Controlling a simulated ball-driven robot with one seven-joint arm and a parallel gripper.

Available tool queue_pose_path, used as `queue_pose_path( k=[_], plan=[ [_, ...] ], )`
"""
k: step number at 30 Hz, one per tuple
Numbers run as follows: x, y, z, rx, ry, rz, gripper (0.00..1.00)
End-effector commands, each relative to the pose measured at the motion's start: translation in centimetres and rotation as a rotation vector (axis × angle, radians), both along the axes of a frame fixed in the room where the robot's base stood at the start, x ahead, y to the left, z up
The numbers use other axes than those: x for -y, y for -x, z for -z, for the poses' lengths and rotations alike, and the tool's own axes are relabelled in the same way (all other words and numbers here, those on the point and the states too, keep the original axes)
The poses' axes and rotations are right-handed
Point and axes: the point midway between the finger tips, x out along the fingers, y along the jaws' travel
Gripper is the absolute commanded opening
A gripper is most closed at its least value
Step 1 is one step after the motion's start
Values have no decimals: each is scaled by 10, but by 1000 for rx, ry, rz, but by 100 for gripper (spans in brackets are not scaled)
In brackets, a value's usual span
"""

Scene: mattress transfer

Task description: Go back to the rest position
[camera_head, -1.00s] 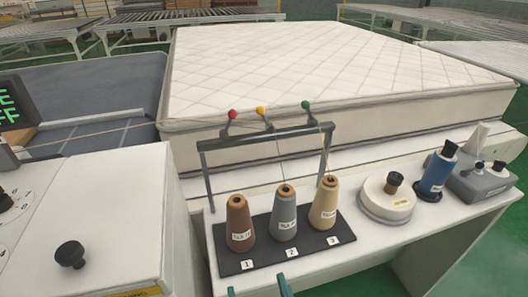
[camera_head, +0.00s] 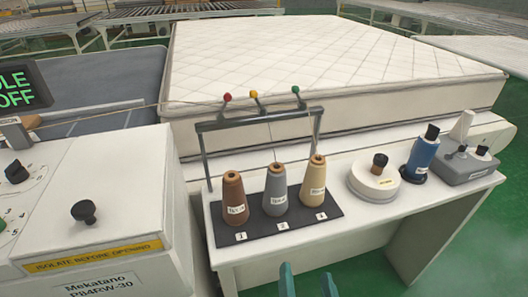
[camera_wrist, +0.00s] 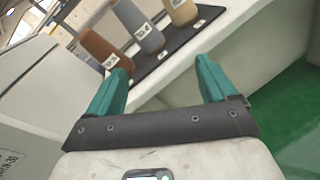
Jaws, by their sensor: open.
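My gripper (camera_wrist: 163,85) has two teal fingers set wide apart, with nothing between them in the wrist view. In the head view the fingertips of my gripper (camera_head: 308,280) show at the bottom edge, in front of and below the white table (camera_head: 350,225). Brown (camera_head: 234,200), grey (camera_head: 275,190) and tan (camera_head: 314,184) thread cones stand upright on a black numbered board (camera_head: 285,231). The cones also show at the top of the wrist view, beyond the fingertips. My gripper is apart from them.
A white machine cabinet (camera_head: 130,230) with a black knob (camera_head: 84,212) stands at left. A round white container (camera_head: 374,184), a blue spool (camera_head: 420,158) and a grey box (camera_head: 465,165) sit on the table's right. A mattress (camera_head: 330,60) lies behind. Green floor (camera_head: 350,274) is clear below.

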Motion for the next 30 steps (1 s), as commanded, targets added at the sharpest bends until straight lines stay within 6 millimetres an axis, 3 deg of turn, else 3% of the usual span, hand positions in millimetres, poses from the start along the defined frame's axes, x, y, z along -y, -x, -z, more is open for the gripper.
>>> queue_pose_path(
  k=[8,12,15,18,24,30],
  plan=[
    [107,9,43,-181,-553,421,85],
    [170,46,88,-280,-1013,809,85],
    [197,83,119,-325,-1326,1112,85],
    [207,122,143,-351,-1585,1411,85],
    [199,179,163,-364,-1872,1867,85],
    [193,197,165,-364,-1939,2028,85]
  ],
)
